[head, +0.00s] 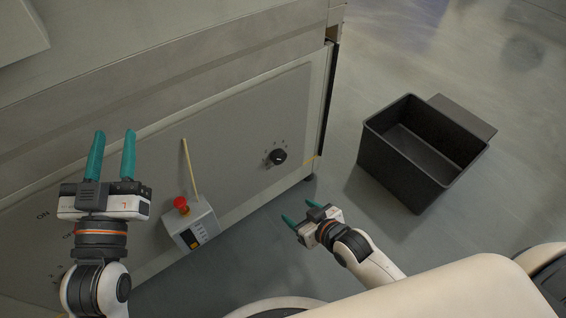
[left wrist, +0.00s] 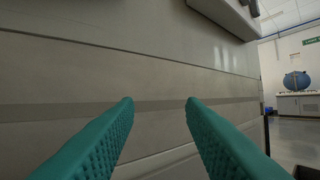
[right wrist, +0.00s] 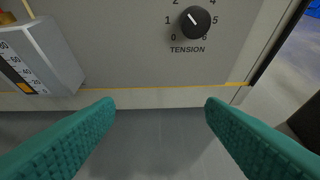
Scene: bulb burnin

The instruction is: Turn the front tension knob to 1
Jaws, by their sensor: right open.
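The tension knob is a round black dial (right wrist: 195,21) on the grey front panel, with "TENSION" printed below and numbers around it. Its white mark slants to the upper left, toward the side of 1 and 2; I cannot tell the exact setting. In the head view the knob (head: 278,157) is near the panel's right end. My right gripper (head: 306,214) is open and empty, below the knob and apart from it; its fingers (right wrist: 160,104) frame the floor below the panel's bottom edge. My left gripper (head: 112,135) is open and empty before the panel's left part.
A grey control box (head: 190,226) with a red button (head: 181,203) is on the panel left of the knob. A thin tan stick (head: 189,168) rises behind it. A black bin (head: 420,150) stands on the floor at right. Floor between bin and panel is clear.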

